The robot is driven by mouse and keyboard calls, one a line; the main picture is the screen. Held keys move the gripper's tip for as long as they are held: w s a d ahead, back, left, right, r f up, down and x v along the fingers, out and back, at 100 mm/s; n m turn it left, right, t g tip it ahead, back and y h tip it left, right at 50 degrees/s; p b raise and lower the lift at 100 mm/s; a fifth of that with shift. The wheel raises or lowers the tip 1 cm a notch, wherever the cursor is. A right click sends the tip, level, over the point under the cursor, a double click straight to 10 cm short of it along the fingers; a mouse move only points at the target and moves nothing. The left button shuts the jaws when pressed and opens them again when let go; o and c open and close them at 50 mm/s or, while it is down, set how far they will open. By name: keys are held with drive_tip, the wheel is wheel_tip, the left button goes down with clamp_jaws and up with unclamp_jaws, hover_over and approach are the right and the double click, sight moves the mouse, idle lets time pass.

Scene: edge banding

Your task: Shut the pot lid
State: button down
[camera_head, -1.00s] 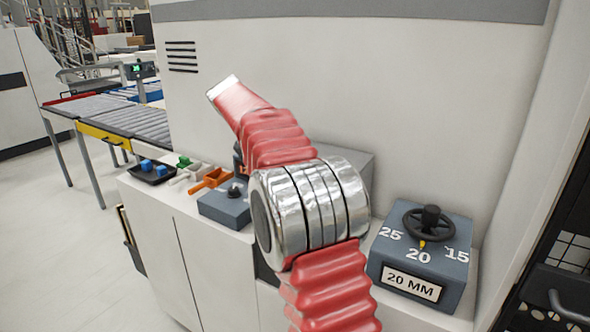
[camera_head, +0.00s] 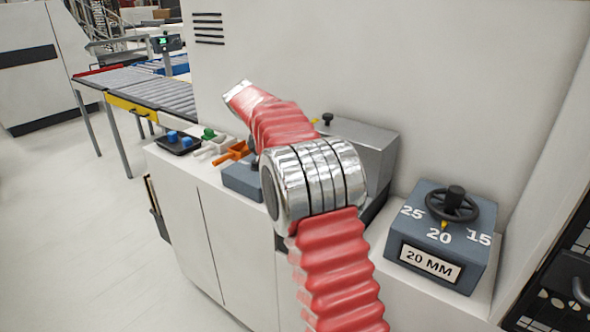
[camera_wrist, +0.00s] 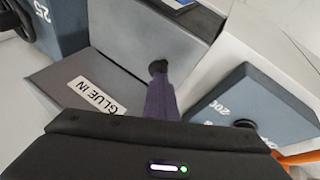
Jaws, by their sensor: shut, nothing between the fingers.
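A grey metal box (camera_head: 368,153), seemingly the glue pot, stands on the machine ledge behind my arm. A small black knob (camera_head: 327,118) shows at its upper left. In the wrist view, a grey panel with a GLUE IN label (camera_wrist: 97,95) meets another smooth grey panel (camera_wrist: 135,35) at a seam. I cannot tell which panel is the lid or how far it stands open. My gripper (camera_wrist: 158,68) shows in the wrist view as a narrow purple shape with a dark tip, shut and empty, over the grey panels. My arm hides it in the head view.
A grey dial block (camera_head: 440,235) marked 20 MM stands to the right. A blue-grey block (camera_head: 243,180), an orange scoop (camera_head: 234,152) and a black tray (camera_head: 178,143) lie to the left. A roller conveyor (camera_head: 150,92) stands further left, beside open floor.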

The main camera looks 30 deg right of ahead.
drive_tip(key=shift+a+f, duration=0.1)
drive_tip(key=shift+f, duration=0.65)
drive_tip(key=w+a+r, duration=0.5)
drive_tip(key=a+r, duration=0.2)
drive_tip(key=r, duration=0.2)
drive_tip(key=shift+w+r, duration=0.15)
drive_tip(key=shift+r, duration=0.05)
idle(0.3)
idle(0.4)
